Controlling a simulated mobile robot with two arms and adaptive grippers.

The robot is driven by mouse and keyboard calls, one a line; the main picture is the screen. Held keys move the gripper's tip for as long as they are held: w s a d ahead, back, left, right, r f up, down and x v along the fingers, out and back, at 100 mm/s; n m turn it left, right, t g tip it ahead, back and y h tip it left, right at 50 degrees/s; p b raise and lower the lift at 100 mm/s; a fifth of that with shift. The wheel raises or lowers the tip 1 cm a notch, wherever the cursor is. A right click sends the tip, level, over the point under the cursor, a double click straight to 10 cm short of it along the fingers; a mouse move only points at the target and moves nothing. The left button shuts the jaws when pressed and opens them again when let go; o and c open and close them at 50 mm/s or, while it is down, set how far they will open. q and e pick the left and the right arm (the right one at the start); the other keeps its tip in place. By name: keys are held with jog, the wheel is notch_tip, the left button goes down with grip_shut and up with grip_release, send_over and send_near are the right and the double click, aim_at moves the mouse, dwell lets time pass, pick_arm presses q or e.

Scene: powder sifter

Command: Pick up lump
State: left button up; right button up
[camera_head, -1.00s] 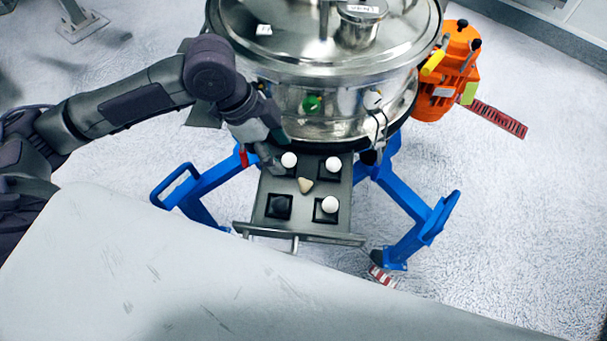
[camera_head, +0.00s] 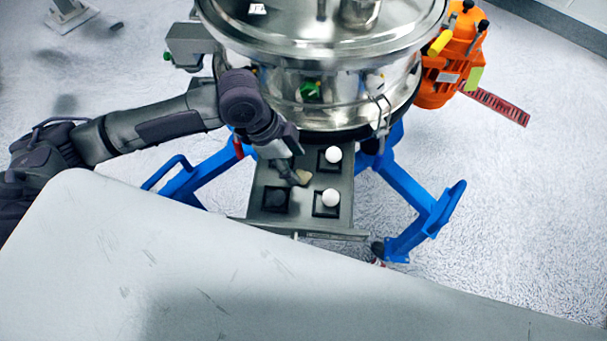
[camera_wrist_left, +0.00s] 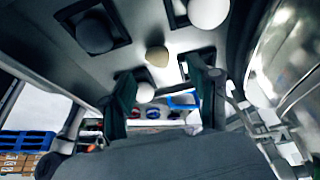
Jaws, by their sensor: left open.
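The lump (camera_head: 303,177) is a small beige, wedge-like piece on the grey tray (camera_head: 298,222) below the steel sifter. It also shows in the left wrist view (camera_wrist_left: 157,56), just beyond the fingertips and roughly between them. My left gripper (camera_head: 289,171) reaches in from the left, its fingers right beside the lump and partly over the tray. In the left wrist view its two dark fingers (camera_wrist_left: 163,82) are spread apart with the lump not clasped. Whether a finger touches the lump I cannot tell. My right gripper is not in view.
The sifter (camera_head: 325,80) stands close behind the tray. Blue legs (camera_head: 415,205) flank it, and an orange unit (camera_head: 452,60) is at right.

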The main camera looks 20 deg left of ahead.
aim_at(303, 175)
pick_arm(q)
jog(key=x, duration=0.4)
jog(key=shift+d+f, duration=0.15)
jog(key=shift+f, duration=0.25)
jog(key=c, duration=0.9)
